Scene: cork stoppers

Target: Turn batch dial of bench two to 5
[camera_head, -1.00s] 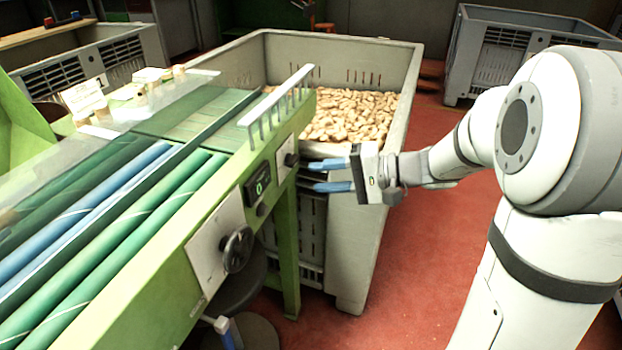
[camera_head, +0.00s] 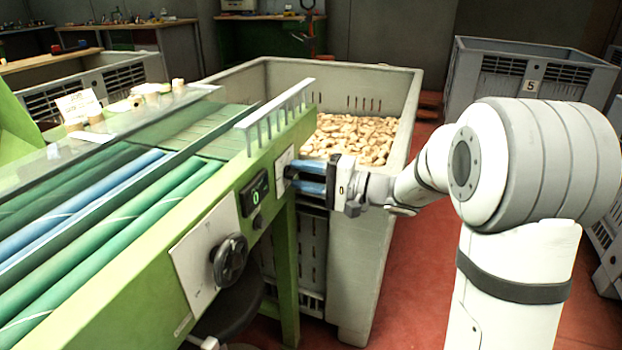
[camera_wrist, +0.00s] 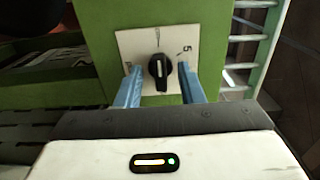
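The batch dial (camera_wrist: 159,72) is a black knob with a white pointer line on a white square plate (camera_wrist: 128,45). The line stands about upright in the wrist view, towards the plate's top mark. A "5" (camera_wrist: 186,49) is printed at the plate's upper right; the left mark is unclear. My gripper (camera_wrist: 160,75) is open, with one blue finger on each side of the knob and a gap to it on both sides. In the head view my gripper (camera_head: 290,177) is at the green bench's (camera_head: 268,160) end panel, and its fingers partly hide the knob.
A small display (camera_head: 256,193) reading green "0" and a black handwheel (camera_head: 230,260) are on the same bench side. A grey crate of corks (camera_head: 400,110) stands behind my gripper.

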